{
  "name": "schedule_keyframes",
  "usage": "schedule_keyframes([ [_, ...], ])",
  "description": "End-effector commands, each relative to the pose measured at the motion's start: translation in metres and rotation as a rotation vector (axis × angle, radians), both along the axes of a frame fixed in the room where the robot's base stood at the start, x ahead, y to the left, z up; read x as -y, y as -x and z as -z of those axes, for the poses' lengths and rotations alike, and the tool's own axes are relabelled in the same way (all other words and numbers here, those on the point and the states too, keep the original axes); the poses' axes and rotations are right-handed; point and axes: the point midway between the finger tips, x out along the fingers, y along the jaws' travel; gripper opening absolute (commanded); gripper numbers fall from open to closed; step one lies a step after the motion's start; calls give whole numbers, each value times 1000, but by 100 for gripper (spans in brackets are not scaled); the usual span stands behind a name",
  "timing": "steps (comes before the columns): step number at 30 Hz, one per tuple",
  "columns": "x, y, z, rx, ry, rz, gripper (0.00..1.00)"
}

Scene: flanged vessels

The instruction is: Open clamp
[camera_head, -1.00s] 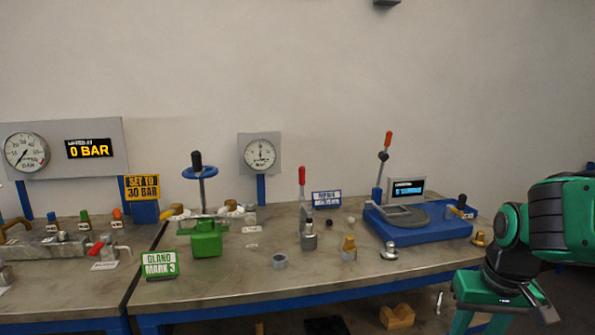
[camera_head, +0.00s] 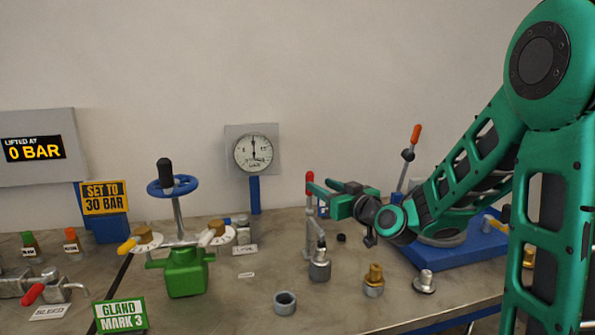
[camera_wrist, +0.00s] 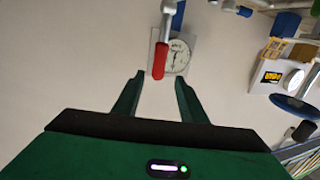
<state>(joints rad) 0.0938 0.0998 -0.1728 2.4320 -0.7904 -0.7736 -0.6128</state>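A clamp with an upright red-tipped lever (camera_head: 310,183) stands on the bench, with a grey metal body (camera_head: 319,266) at its foot. The red grip also shows in the wrist view (camera_wrist: 160,62), between and slightly past the fingertips. My gripper (camera_head: 312,192) is at the lever's upper part, coming from the right. In the wrist view my gripper (camera_wrist: 159,84) has its two green fingers apart, with nothing held. Whether a finger touches the lever I cannot tell. Another lever with an orange tip (camera_head: 416,134) rises behind my arm at the blue base (camera_head: 460,253).
A green vessel (camera_head: 186,272) with a blue handwheel (camera_head: 173,185) stands left. A gauge (camera_head: 253,152) is behind on a blue post. A grey ring (camera_head: 285,302), a brass-topped fitting (camera_head: 373,282) and a metal knob (camera_head: 425,281) stand on the bench at front.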

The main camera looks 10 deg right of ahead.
Motion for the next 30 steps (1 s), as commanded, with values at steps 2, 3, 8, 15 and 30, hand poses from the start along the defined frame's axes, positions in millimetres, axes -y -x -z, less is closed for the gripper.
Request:
schedule_keyframes([
  [2,-1,-3,-4,22,-10,5,38],
  [3,-1,-5,-5,29,-12,6,38],
  [8,-6,-18,-5,32,-13,5,38],
  [15,-19,-58,-5,32,-12,1,38],
  [30,-32,-107,-5,30,-12,3,38],
])
